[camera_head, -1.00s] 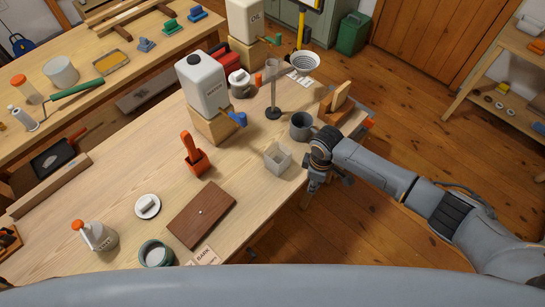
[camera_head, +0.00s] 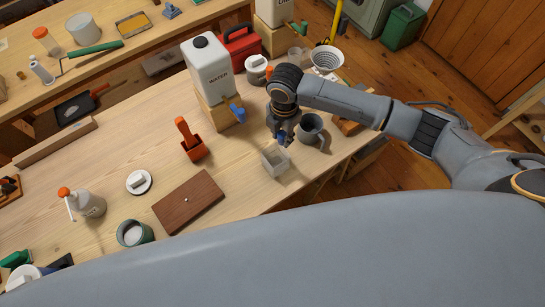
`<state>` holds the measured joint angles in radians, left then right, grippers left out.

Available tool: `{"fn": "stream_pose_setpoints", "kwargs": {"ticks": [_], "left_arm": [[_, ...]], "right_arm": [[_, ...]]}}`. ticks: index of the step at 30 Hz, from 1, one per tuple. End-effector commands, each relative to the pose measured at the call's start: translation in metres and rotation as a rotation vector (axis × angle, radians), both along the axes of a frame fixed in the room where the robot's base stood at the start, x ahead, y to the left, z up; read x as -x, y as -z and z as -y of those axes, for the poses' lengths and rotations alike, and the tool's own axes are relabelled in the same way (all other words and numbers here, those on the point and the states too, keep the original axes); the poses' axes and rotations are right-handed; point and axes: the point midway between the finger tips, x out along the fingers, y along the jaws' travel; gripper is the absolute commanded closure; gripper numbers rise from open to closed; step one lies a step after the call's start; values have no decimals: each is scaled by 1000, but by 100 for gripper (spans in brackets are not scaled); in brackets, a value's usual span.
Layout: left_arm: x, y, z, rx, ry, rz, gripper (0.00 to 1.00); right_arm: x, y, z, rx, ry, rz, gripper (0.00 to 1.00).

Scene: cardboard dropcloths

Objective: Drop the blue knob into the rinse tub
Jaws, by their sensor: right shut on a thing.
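The blue knob (camera_head: 281,139) is a small blue piece showing at the tips of my right gripper (camera_head: 282,138). My right gripper points down and is shut on it; the fingers hide part of it. A small, pale, square open container (camera_head: 275,163), which looks like the rinse tub, stands on the workbench just below the gripper in the picture. The knob appears above its far side; I cannot tell the exact height. My left gripper is not in view.
A grey mug (camera_head: 312,129) stands close to the right of the gripper. A white water container (camera_head: 209,66) with a blue tap (camera_head: 238,113) stands on a wooden block to the left.

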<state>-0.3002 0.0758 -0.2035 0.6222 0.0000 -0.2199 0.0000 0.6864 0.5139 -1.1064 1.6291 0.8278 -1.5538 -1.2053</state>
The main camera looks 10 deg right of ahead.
Motion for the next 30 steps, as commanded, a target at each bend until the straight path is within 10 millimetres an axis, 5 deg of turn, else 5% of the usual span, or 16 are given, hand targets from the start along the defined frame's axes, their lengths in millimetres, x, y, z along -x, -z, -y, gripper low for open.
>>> {"fn": "stream_pose_setpoints", "kwargs": {"ticks": [13,26,27,30], "left_arm": [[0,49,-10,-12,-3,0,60],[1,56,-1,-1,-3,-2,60],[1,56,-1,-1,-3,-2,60],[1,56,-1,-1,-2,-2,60]], "right_arm": [[0,51,0,1,3,1,91],[0,56,1,1,4,1,91],[0,56,1,1,4,1,66],[0,56,1,1,4,1,46]]}}
